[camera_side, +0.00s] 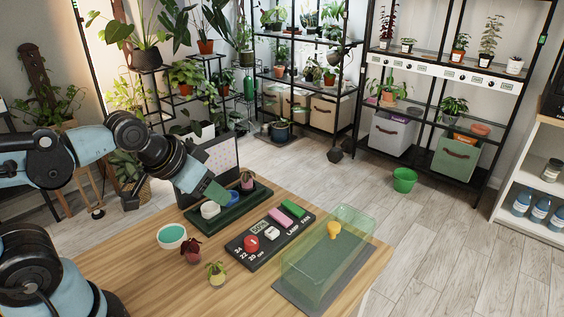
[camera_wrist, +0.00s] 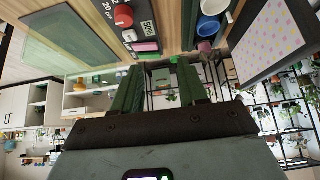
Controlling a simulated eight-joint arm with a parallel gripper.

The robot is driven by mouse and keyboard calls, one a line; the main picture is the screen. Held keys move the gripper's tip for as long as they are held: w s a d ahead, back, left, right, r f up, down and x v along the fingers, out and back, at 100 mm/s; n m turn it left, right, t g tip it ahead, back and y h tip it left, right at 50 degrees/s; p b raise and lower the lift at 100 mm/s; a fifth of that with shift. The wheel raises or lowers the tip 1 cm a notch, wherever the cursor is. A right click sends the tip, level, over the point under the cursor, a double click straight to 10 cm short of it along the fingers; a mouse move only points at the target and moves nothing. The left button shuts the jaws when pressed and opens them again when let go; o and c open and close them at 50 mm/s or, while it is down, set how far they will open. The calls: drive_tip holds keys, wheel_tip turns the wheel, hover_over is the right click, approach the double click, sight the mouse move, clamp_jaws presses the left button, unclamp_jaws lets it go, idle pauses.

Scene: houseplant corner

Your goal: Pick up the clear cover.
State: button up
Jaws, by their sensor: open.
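The clear cover (camera_side: 300,262) is a see-through, green-tinted box standing on a dark grey mat (camera_side: 290,293) at the right end of the wooden table. A yellow knob-like thing (camera_side: 334,230) shows at its far part; I cannot tell whether it is on the cover or inside. The cover also shows at upper left in the wrist view (camera_wrist: 62,38). My gripper (camera_side: 212,193) is above the table's left part, near the dark green tray, well away from the cover. Its green fingers (camera_wrist: 160,88) are apart with nothing between them.
A dark control panel (camera_side: 258,258) with a red knob and several buttons lies between my gripper and the cover. The dark green tray (camera_side: 228,221) holds cups and a small pot. A teal-filled bowl (camera_side: 172,236) and two small plants stand nearer. Shelves line the back.

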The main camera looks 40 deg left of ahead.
drive_tip(key=shift+o, duration=1.1)
drive_tip(key=shift+w, duration=0.1)
drive_tip(key=w+d+r+m+g+h, duration=0.1)
drive_tip(key=w+d+r+m+g, duration=0.1)
drive_tip(key=w+d+r+g, duration=0.35)
drive_tip(key=m+g, duration=0.2)
drive_tip(key=m, duration=0.1)
hover_over(334, 225)
drive_tip(key=f, duration=0.4)
drive_tip(key=shift+a+f, duration=0.35)
drive_tip(key=shift+f, duration=0.05)
drive_tip(key=shift+d+f, duration=0.2)
drive_tip(key=shift+f, duration=1.15)
drive_tip(key=shift+d+f, duration=0.15)
drive_tip(key=shift+f, duration=1.15)
